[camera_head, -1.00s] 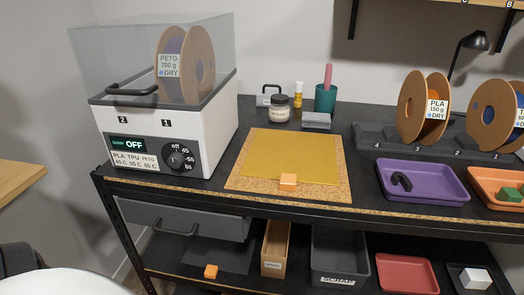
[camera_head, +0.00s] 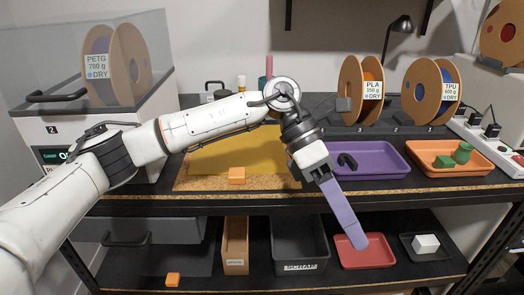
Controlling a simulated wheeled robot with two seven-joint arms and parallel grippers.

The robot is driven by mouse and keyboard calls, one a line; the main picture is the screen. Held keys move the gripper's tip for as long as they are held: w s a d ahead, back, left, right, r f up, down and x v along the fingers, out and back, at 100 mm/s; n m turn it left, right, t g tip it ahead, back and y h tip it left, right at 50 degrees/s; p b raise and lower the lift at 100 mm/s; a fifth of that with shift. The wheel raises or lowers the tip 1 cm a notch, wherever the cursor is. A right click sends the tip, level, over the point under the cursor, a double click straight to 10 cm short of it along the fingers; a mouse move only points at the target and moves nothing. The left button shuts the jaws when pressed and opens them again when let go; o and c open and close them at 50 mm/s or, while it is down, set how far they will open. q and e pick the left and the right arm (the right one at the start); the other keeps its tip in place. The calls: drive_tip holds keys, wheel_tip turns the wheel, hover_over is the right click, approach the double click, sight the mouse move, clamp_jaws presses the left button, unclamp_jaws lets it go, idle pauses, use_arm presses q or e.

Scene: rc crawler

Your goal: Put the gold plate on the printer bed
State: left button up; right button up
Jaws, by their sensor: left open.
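The gold plate (camera_head: 238,156) lies flat on a cork board (camera_head: 205,184) on the bench top, and my left arm hides its far part. A small orange block (camera_head: 237,175) sits at its front edge. My left gripper (camera_head: 362,244) is right of the plate and in front of the shelf. Its long lavender fingers point down and to the right, apart from the plate. They show nearly edge-on, so the gap between them is hard to see. My right gripper is not in view. I cannot make out a printer bed.
A purple tray (camera_head: 375,160) and an orange tray (camera_head: 470,166) stand right of the cork board. Filament spools stand behind them. A dryer box (camera_head: 60,125) is at the left. The lower shelf holds a scrap bin (camera_head: 300,245) and a red tray (camera_head: 352,257).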

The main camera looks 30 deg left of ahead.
use_arm(q)
drive_tip(key=w+a+r+t+y, duration=0.1)
drive_tip(key=w+a+r+y, duration=0.15)
drive_tip(key=a, duration=0.35)
drive_tip(key=w+a+r+t+y, duration=0.1)
drive_tip(key=a+r+y, duration=0.15)
drive_tip(key=a, duration=0.45)
wheel_tip(320, 180, up, 6)
drive_tip(key=n+y, duration=0.1)
drive_tip(key=y, duration=0.3)
hover_over(237, 171)
drive_tip(key=f, duration=0.3)
drive_tip(key=shift+w+a+f+t+b, duration=0.15)
drive_tip(key=shift+a+f+t+b, duration=0.1)
drive_tip(key=shift+a+t+b, duration=0.15)
drive_tip(key=shift+s+d+f, duration=0.1)
drive_tip(key=shift+d+f, duration=0.05)
drive_tip(key=shift+f, duration=0.9)
drive_tip(key=shift+s+d+f, duration=0.1)
drive_tip(key=shift+d+f, duration=0.05)
drive_tip(key=shift+f, duration=0.9)
drive_tip(key=shift+d+f, duration=0.15)
drive_tip(key=shift+f, duration=0.9)
drive_tip(key=shift+r, duration=0.1)
clamp_jaws()
